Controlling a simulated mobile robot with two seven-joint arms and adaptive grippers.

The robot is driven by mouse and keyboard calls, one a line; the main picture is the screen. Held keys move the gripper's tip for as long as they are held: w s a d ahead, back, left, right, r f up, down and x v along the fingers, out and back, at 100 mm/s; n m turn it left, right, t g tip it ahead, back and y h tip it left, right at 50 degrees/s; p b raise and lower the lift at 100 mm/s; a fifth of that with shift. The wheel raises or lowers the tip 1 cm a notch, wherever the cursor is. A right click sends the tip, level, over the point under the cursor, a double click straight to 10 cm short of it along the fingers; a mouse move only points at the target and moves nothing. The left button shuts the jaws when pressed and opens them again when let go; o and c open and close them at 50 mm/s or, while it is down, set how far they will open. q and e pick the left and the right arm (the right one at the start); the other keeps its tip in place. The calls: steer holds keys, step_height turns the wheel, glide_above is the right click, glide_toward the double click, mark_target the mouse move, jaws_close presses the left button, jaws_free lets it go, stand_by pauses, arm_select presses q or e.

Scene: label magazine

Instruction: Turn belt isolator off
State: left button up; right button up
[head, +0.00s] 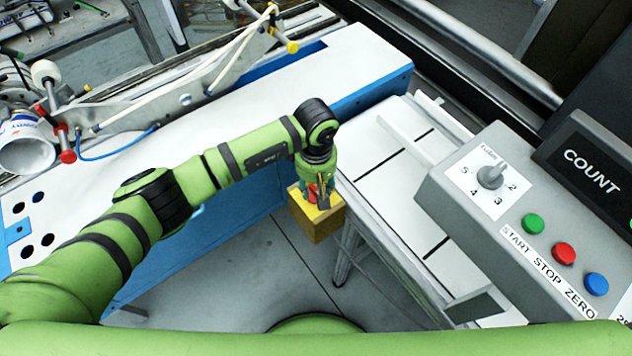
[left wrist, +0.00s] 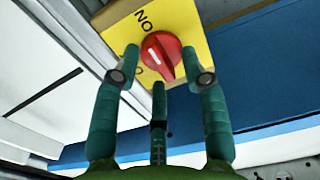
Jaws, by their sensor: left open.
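The belt isolator is a yellow-faced box (head: 318,227) with a red rotary knob (head: 312,194), in the middle of the head view. In the left wrist view its yellow plate (left wrist: 196,22) carries the red knob (left wrist: 166,60) with a white mark on its left part. Black ON lettering shows inverted above the knob; other lettering left of it is partly hidden. My left gripper (head: 320,192) is open at the isolator. In the wrist view its fingers (left wrist: 162,75) stand on both sides of the knob, with a third finger below. Whether they touch it I cannot tell.
A white and blue machine housing (head: 370,65) stands behind and left of the isolator. A white table (head: 395,165) is right of it. A grey control box (head: 505,205) with a dial and coloured buttons stands further right. Bare floor (head: 265,275) lies in front.

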arm_select(q)
jaws_close()
